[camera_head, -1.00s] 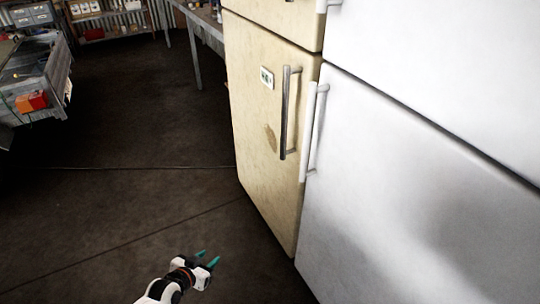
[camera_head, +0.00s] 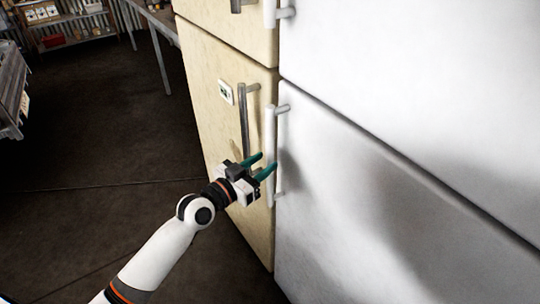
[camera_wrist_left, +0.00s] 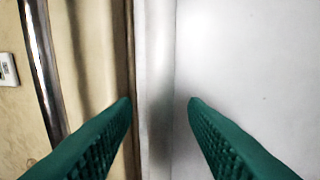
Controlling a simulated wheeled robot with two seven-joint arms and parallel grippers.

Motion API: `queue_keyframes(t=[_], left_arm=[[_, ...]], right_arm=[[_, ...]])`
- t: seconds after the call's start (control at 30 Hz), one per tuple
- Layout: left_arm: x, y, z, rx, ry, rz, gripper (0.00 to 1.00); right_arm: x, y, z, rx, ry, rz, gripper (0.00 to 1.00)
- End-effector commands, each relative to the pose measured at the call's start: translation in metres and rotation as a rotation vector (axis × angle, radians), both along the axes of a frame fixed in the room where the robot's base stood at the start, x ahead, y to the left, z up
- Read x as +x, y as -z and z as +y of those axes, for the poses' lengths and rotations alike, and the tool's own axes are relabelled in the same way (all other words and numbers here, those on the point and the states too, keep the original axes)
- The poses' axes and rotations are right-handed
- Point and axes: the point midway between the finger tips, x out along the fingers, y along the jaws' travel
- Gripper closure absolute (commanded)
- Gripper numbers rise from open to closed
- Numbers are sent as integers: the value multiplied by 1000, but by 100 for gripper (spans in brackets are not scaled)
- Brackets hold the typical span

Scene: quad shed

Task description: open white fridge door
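The white fridge (camera_head: 345,225) fills the right of the head view, with its lower door shut below a dark seam. Its lower door's white vertical handle (camera_head: 269,130) is near the door's left edge. My left gripper (camera_head: 268,161) is open, with teal fingers at the lower half of this handle. In the left wrist view, the white handle (camera_wrist_left: 155,60) runs upright between the two open fingertips (camera_wrist_left: 160,101), with a gap visible on each side. I cannot tell how deep the handle sits between the fingers. My right gripper is not in view.
A cream fridge (camera_head: 215,130) stands close on the left, its metal handle (camera_head: 243,125) just beside the white one. The upper white door (camera_head: 420,80) has its own handle (camera_head: 271,12). Dark floor (camera_head: 80,220) is clear at left; a table and shelves stand behind.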

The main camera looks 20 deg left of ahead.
Motion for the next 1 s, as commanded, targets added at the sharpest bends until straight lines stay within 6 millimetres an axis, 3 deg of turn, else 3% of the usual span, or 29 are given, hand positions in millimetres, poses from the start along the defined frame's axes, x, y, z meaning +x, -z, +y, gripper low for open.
queue_keyframes(t=[0.2, 0.57, 0.83, 1.0], left_arm=[[24, 0, -12, -1, 0, 0, 60], [29, 1, -15, 0, 1, 1, 60], [29, 1, -15, 0, 0, 1, 100], [28, 1, -14, 0, 0, 1, 100]], right_arm=[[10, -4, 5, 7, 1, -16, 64], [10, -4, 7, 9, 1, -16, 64], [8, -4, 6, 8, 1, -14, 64], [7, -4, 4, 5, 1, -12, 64]])
